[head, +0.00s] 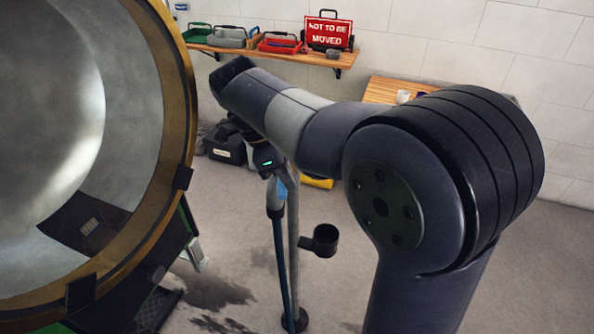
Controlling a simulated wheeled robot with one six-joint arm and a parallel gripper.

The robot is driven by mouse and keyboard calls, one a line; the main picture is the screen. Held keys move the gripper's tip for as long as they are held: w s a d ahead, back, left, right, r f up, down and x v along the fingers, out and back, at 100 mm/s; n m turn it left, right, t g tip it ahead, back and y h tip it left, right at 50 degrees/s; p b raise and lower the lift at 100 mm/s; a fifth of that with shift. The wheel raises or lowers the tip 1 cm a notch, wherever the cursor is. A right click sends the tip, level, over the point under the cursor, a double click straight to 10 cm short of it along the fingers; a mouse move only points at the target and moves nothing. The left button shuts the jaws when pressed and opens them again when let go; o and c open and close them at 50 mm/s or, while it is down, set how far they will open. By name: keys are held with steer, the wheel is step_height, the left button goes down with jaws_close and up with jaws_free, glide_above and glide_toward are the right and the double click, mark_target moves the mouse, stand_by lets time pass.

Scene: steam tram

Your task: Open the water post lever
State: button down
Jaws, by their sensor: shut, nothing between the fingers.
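The water post (293,235) is a slim grey upright pole on a dark round base, left of my forearm.
The tram's large brass-rimmed round front (187,100) fills the left. A black cup-like holder (322,240) juts right from the post.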

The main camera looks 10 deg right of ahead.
steer(key=shift+a, duration=0.75)
